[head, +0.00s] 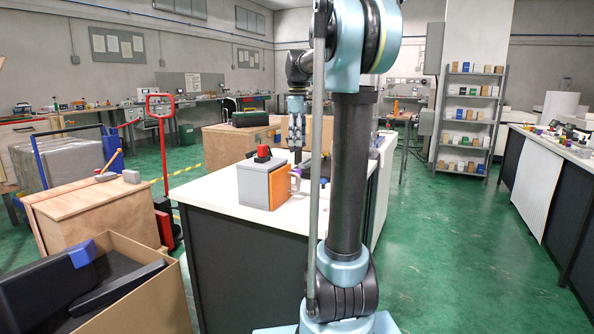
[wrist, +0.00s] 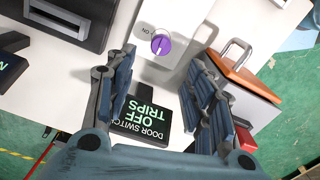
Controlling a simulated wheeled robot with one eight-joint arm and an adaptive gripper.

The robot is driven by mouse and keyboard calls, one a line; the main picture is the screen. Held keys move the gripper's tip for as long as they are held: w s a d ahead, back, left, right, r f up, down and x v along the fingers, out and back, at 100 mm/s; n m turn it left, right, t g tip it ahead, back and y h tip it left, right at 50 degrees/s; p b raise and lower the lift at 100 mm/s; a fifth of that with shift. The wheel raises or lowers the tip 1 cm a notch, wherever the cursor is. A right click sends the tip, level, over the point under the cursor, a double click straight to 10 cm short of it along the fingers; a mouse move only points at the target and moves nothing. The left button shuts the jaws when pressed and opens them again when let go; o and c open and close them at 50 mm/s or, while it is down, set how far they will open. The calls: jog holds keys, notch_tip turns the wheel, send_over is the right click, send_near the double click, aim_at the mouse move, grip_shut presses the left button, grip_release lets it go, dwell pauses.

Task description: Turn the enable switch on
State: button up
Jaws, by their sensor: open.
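A purple rotary knob (wrist: 161,44) with a pale pointer mark sits on a light panel (wrist: 182,20) in the wrist view. Small upside-down lettering, apparently including ON, is beside the knob; which setting the pointer marks I cannot tell. My gripper (wrist: 162,60) is open, its two fingers apart on either side of the view with the knob between and beyond their tips. They do not appear to touch the knob.
A black sign (wrist: 142,118) reading DOOR SWITCH OFF TRIPS lies below the knob, between my fingers. A grey box with an orange face (head: 278,186) and a handle stands close by on the bench (head: 218,190). A dark slotted unit (wrist: 68,20) is at upper left.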

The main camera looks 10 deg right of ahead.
aim_at(297, 170)
notch_tip(297, 170, down, 12)
jog(key=shift+r, duration=0.1)
dwell(0.4)
jog(key=shift+a, duration=0.1)
jog(key=shift+c, duration=0.3)
jog(key=c, duration=1)
